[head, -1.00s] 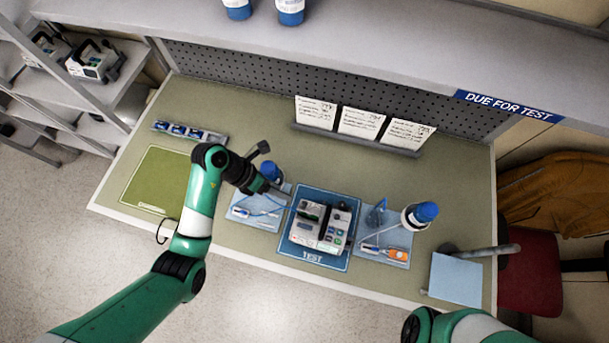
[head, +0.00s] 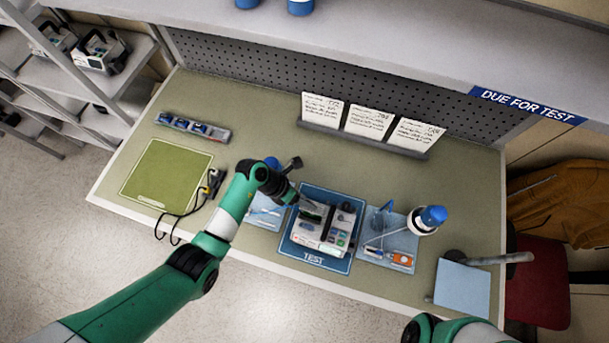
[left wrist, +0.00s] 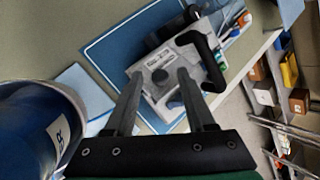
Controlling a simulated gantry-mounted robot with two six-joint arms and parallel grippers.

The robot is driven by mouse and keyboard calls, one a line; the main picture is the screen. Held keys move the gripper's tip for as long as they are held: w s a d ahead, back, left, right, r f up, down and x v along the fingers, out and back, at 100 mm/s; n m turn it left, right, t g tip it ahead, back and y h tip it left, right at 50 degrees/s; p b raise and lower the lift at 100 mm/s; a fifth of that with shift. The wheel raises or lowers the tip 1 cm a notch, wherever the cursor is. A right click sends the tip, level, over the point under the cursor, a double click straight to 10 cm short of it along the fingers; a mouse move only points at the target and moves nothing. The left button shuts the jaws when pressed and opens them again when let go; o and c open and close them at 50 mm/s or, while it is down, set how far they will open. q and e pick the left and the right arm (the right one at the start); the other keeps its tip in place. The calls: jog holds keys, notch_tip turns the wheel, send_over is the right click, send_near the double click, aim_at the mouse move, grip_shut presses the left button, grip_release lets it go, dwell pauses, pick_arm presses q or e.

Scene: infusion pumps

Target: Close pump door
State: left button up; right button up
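The pump (head: 338,222) is a light grey box with buttons, standing on the blue TEST mat (head: 313,258) in mid-bench. In the head view a dark area shows on its left part beside my gripper; I cannot tell how far its door stands open. In the left wrist view the pump (left wrist: 158,78) shows a grey side with a round dark knob and a black handle (left wrist: 208,58). My left gripper (head: 312,204) is at the pump's upper left edge. In the left wrist view its fingers (left wrist: 160,73) are apart with nothing held. My right gripper is out of view.
A large blue container (left wrist: 35,125) is close beside my left gripper in the wrist view. A green mat (head: 168,172) lies clear at the left.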

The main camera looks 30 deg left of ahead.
pick_arm(q)
grip_shut()
jog(key=shift+s, duration=0.1)
